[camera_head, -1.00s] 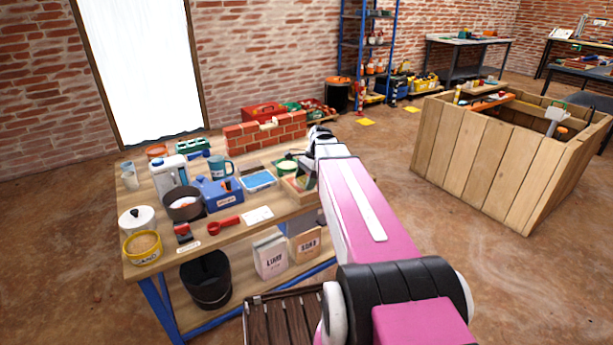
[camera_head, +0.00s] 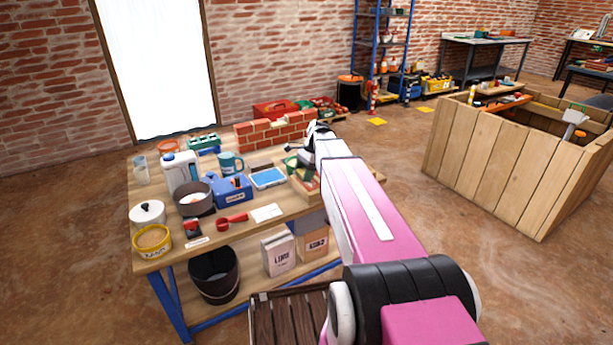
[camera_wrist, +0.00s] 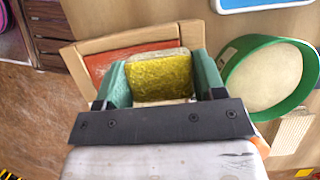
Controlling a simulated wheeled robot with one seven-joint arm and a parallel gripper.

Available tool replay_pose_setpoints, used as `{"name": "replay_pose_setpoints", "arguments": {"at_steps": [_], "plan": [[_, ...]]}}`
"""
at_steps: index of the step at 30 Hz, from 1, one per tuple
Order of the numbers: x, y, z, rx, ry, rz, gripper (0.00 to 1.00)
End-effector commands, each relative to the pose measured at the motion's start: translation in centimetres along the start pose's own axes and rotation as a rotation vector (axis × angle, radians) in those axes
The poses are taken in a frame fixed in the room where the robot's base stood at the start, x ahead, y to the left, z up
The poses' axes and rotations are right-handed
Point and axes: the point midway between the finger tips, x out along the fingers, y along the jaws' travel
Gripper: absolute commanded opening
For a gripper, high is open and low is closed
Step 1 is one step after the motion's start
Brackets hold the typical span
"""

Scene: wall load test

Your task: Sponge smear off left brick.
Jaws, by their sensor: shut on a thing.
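My gripper (camera_wrist: 157,78) is shut on a yellow sponge (camera_wrist: 158,76), its green fingers on either side. The sponge is over a shallow wooden tray (camera_wrist: 81,55) with a red, brick-coloured surface (camera_wrist: 105,60) inside; I cannot tell whether they touch. In the head view my gripper (camera_head: 296,158) is over the right part of the workbench, partly hiding the tray (camera_head: 306,187). A low red brick wall (camera_head: 275,130) stands at the bench's back, with a pale patch in its top middle. No smear can be made out on its left brick.
A green round tub (camera_wrist: 268,78) of pale material is close to the gripper's right in the wrist view. A blue tray (camera_head: 268,178), blue caddy (camera_head: 233,190), mug (camera_head: 230,162) and white jug (camera_head: 181,173) crowd the workbench (camera_head: 170,262). A wooden crate (camera_head: 490,165) stands right.

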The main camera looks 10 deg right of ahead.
Motion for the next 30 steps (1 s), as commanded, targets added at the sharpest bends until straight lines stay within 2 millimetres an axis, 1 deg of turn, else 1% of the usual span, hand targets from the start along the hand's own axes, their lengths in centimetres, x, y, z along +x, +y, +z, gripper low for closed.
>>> {"name": "replay_pose_setpoints", "arguments": {"at_steps": [1,3,5,6,8,9,10,12,13,14,17,18,21,24,27,30], "plan": [[0.0,-0.7,-0.1,0.000,0.000,0.000,0.41],[-0.2,-1.2,0.0,0.000,0.000,0.000,0.41],[0.2,-1.7,-0.1,0.001,0.000,0.000,0.41],[-0.1,-1.8,0.3,0.002,0.000,-0.001,0.41],[0.3,-2.1,0.5,0.004,0.000,-0.001,0.41],[0.2,-1.3,0.5,0.005,0.000,-0.001,0.41],[0.0,-1.0,0.6,0.004,0.000,-0.001,0.41],[0.2,-0.4,0.5,0.004,0.000,0.000,0.41],[0.4,-0.1,0.4,0.003,0.000,0.001,0.41],[0.0,0.2,0.6,0.002,0.000,0.000,0.41],[0.4,1.0,0.4,0.002,0.000,0.001,0.41],[-0.1,1.3,0.6,0.001,0.001,0.000,0.41],[0.2,2.1,0.4,0.001,0.000,0.002,0.41],[-0.2,3.0,0.7,-0.001,0.000,0.002,0.41],[0.3,3.7,0.5,-0.003,0.000,0.004,0.41],[0.1,4.5,0.6,-0.005,0.000,0.004,0.41]]}}
